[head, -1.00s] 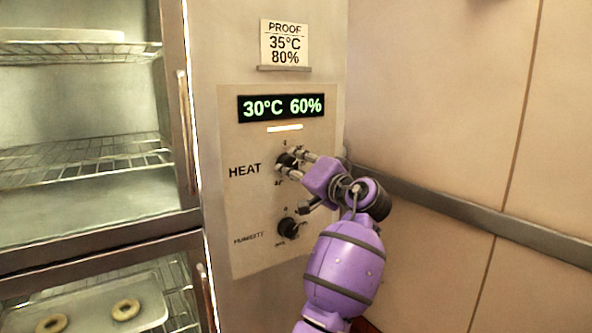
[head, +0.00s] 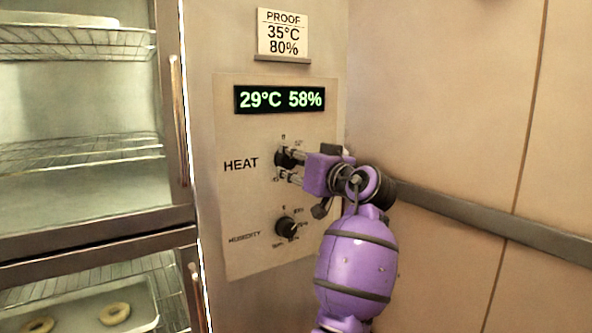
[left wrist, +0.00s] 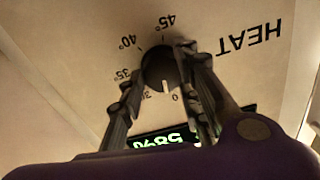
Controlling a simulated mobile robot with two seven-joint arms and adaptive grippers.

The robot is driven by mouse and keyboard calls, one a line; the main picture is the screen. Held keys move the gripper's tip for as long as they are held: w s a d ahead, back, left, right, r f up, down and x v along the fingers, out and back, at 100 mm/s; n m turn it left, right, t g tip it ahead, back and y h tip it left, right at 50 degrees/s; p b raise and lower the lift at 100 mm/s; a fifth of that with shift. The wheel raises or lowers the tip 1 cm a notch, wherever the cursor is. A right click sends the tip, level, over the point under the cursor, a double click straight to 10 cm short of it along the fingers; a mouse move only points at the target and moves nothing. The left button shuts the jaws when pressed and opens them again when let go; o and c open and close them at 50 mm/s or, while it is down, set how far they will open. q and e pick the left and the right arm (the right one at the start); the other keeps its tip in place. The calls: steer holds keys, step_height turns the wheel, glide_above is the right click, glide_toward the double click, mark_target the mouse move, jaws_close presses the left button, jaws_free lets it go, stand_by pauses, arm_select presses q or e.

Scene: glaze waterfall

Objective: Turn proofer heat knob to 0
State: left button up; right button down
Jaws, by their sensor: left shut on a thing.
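The black heat knob (head: 283,156) is on the proofer's control panel, right of the word HEAT. It shows upside down in the left wrist view (left wrist: 160,66), where its white pointer line lies between the 30° mark and the 0 mark. My left gripper (head: 281,165) is shut on the heat knob, with one finger on each side of it, as the left wrist view also shows (left wrist: 160,72). The fingers hide part of the knob and its scale in the head view. My right gripper is not in view.
The display (head: 280,98) reads 29°C 58%. A card (head: 283,34) above reads PROOF 35°C 80%. The humidity knob (head: 285,228) sits below the heat knob, close to my left wrist. A wall with a rail (head: 450,212) is at right.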

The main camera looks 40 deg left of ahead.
arm_select(q)
steer(key=shift+w+d+f+n+b, duration=0.1)
steer(key=shift+w+d+n+b, duration=0.15)
steer(key=shift+n, duration=0.35)
steer(key=shift+a, duration=0.1)
steer(key=shift+r+n, duration=0.25)
steer(key=shift+n, duration=0.05)
steer(key=o, duration=1)
steer(key=shift+o, duration=0.2)
steer(key=shift+w+f, duration=0.1)
steer(key=shift+s, duration=0.2)
steer(key=shift+s+d, duration=0.1)
steer(key=shift+d, duration=0.3)
steer(key=v, duration=1.1)
steer(key=shift+d, duration=0.15)
